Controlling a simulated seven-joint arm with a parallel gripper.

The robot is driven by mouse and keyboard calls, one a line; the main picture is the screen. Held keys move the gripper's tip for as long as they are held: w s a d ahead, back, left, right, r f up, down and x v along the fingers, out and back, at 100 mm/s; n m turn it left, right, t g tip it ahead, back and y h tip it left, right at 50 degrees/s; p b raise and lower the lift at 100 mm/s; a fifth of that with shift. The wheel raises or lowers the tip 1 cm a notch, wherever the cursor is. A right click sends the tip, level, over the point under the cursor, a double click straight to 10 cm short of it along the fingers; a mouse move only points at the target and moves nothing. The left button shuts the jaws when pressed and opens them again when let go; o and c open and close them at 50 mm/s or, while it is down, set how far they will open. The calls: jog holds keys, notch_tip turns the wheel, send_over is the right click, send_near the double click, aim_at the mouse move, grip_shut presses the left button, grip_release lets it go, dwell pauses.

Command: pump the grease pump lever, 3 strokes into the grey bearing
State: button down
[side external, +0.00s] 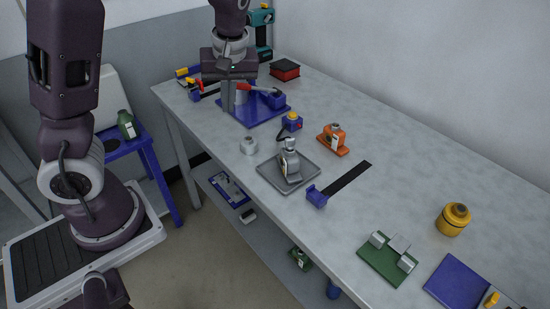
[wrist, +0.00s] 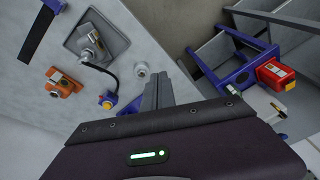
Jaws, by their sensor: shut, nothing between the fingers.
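A grey bearing-like unit (side external: 289,163) stands upright on a square grey tray (side external: 268,176). It also shows in the wrist view (wrist: 91,43), where a black hose runs from it to a small blue fitting with a yellow top (wrist: 107,102). A blue base plate (side external: 252,114) carries a mechanism with a red-handled lever (side external: 258,88), partly hidden behind my gripper. I cannot tell for sure which of these is the grease pump. My gripper (side external: 228,108) points down over the plate, beside the red lever. Its fingers (wrist: 158,92) are shut and empty; contact with the lever is unclear.
An orange unit (side external: 333,139) and a small grey cylinder (side external: 249,145) stand near the tray. A blue block with a black strip (side external: 346,180), a yellow container (side external: 453,219) and a green fixture (side external: 386,260) lie farther right. A red-black box (side external: 285,70) is behind.

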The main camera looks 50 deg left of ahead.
jog(key=s+d+r+m+t+h, duration=0.1)
jog(key=s+d+r+m+t, duration=0.2)
jog(key=s+d+r+m, duration=0.45)
jog(key=s+d+r+m+t+h, duration=0.25)
jog(key=s+d+m, duration=0.3)
jog(key=s, duration=0.45)
jog(key=w+a+r+n+g, duration=0.1)
jog(key=w+a+n+g, duration=0.35)
jog(key=w, duration=0.75)
jog(key=w+a+f+n+g+y, duration=0.2)
jog(key=w+a+f+n+y, duration=0.35)
jog(key=w+a, duration=0.35)
jog(key=w+a+f+n+g+y, duration=0.2)
jog(key=w+a+f+n+y, duration=0.2)
jog(key=w+a+y, duration=0.45)
jog(key=w+d+f+t+y, duration=0.1)
jog(key=w+d+y, duration=0.1)
jog(key=w, duration=0.4)
jog(key=shift+w+d+f, duration=0.3)
jog(key=shift+d+f, duration=0.1)
jog(key=shift+d, duration=0.3)
